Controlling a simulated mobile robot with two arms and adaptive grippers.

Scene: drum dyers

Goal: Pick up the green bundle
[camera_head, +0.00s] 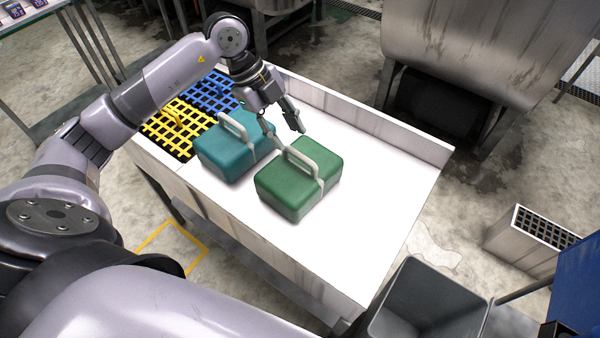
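The green bundle (291,190) is a box-like block with a pale grey band and a raised handle (300,158). It rests on the white table (362,205), right of the teal bundle (227,158). My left gripper (284,132) is just behind and above the green bundle's handle, with its two fingers apart. One finger points down near the handle's upper end, the other is farther right. Nothing shows between the fingers. I cannot tell whether a finger touches the handle. My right gripper is not in view.
A yellow grid (168,128) and a blue grid (212,92) lie at the table's left end. The table has raised walls along its far side and right end. A grey bin (425,300) stands at the front right. The table's right part is clear.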

